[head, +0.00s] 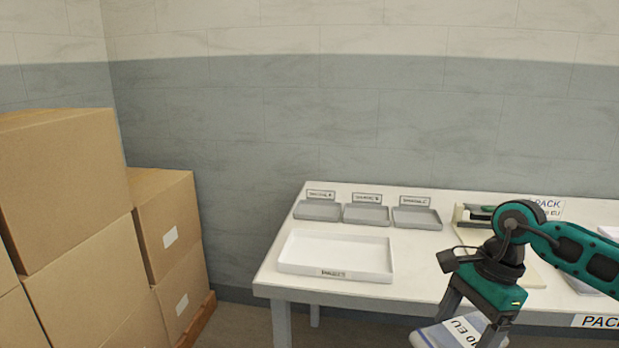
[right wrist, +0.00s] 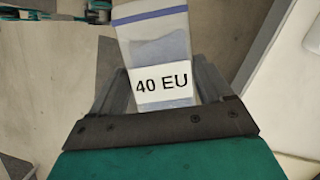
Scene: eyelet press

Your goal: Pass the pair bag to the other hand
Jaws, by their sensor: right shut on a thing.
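The pair bag (right wrist: 158,48) is a clear, bluish bag with a white label reading "40 EU" in the right wrist view. In the head view the bag (head: 428,339) shows at the bottom edge, partly cut off, its label tilted. My right gripper (right wrist: 165,85) is shut on the bag, one finger on each side of it, and holds it in front of the table's front edge. My left gripper is not in view in the head picture.
A white table (head: 420,268) carries a white tray (head: 335,276) and three grey trays (head: 366,215) with label cards. A press-like device (head: 475,214) stands behind my right arm. Cardboard boxes (head: 75,250) are stacked at the left. Floor between boxes and table is clear.

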